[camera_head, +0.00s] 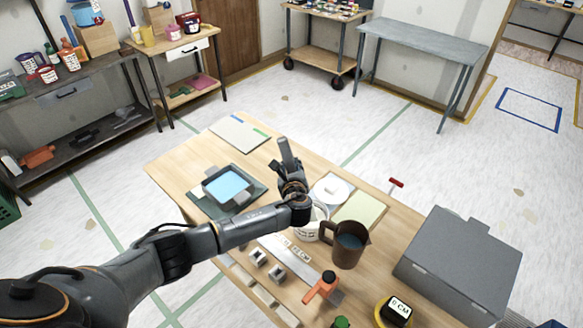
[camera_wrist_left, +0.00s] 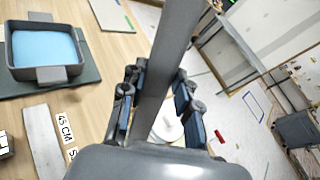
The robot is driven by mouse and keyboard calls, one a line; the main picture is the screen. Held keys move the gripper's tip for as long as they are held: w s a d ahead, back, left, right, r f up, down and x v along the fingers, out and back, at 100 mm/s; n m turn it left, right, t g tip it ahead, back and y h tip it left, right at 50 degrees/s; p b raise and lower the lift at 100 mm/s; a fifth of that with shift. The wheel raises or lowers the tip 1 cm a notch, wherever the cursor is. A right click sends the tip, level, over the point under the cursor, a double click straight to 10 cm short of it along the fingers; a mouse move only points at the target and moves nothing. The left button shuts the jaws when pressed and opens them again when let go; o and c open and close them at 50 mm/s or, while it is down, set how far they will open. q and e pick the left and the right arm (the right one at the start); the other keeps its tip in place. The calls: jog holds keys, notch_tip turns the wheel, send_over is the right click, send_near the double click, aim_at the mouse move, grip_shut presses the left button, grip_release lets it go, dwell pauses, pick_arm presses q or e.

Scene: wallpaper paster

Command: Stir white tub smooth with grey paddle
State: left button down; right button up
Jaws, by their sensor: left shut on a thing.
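My left gripper (camera_head: 292,190) is shut on the grey paddle (camera_head: 287,152), whose handle sticks up above the fingers. In the left wrist view the paddle (camera_wrist_left: 172,55) runs up between the two fingers of the gripper (camera_wrist_left: 158,112). The white tub (camera_head: 309,229) stands on the table just below and beside the gripper and is partly hidden by it. The paddle's lower end is hidden, so I cannot tell whether it is inside the tub. My right gripper is not in view.
A white round lid-like disc (camera_head: 333,188) lies behind the tub. A brown mug (camera_head: 345,245) stands close to the tub's right. A dark tray with blue liquid (camera_head: 228,186) is to the left. A large grey box (camera_head: 457,262) stands at right. An orange-handled tool (camera_head: 321,288) lies in front.

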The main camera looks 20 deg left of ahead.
aim_at(283, 142)
pick_arm(q)
jog(key=shift+r, duration=0.1)
jog(key=shift+r, duration=0.1)
jog(key=shift+w+r, duration=0.1)
jog(key=shift+r, duration=0.2)
jog(key=shift+w+a+r+p, duration=0.15)
jog(key=shift+a+r, duration=0.3)
jog(key=shift+r, duration=0.6)
jog(key=shift+w+a+r+p, duration=0.2)
jog(key=shift+a+r, duration=0.3)
jog(key=shift+r, duration=0.6)
jog(key=shift+w+a+r+p, duration=0.15)
jog(key=shift+a+r, duration=0.3)
jog(key=shift+r, duration=0.6)
jog(key=shift+s, duration=0.1)
jog(key=shift+r, duration=2.55)
